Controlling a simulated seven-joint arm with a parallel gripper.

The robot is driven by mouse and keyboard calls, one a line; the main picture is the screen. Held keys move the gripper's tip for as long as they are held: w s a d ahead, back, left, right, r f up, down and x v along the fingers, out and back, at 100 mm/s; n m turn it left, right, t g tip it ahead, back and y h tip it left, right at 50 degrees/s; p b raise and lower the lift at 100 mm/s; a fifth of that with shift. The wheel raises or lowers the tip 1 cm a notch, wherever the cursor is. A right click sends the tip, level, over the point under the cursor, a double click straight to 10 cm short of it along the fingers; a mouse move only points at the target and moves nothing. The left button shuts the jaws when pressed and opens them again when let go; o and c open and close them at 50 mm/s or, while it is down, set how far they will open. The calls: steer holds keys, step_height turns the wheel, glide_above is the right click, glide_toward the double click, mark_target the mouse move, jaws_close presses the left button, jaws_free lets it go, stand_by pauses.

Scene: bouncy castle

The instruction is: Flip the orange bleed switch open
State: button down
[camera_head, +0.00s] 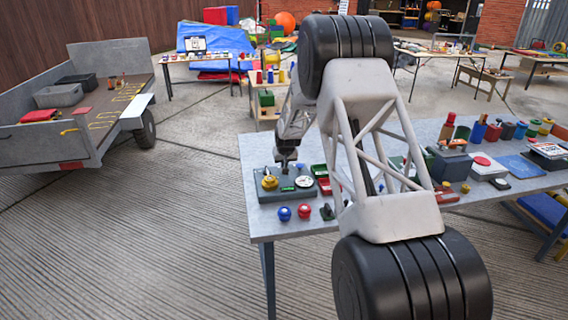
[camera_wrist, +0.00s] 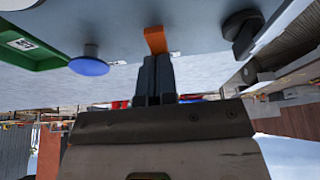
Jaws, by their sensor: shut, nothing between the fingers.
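The orange bleed switch (camera_wrist: 155,40) shows in the wrist view as a short orange lever on a grey surface. My gripper (camera_wrist: 154,58) has its two dark fingers side by side, shut and empty. The fingertips are right at the lever's near end; I cannot tell whether they touch it.
The panel carries a yellow knob (camera_head: 269,182) and a white gauge (camera_head: 304,181). A red knob (camera_head: 304,211) and a blue knob (camera_head: 284,213) stand by its front edge. The wrist view shows a blue button (camera_wrist: 88,64) and a black knob (camera_wrist: 240,28) beside the switch.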

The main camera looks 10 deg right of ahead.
steer(key=shift+s+f, duration=0.1)
steer(key=shift+s, duration=0.55)
steer(key=shift+r, duration=0.2)
steer(key=shift+s+r, duration=0.2)
steer(key=shift+r, duration=0.2)
steer(key=s+v, duration=0.1)
steer(key=v, duration=1.1)
steer(key=shift+s+r, duration=0.15)
steer(key=shift+r, duration=0.05)
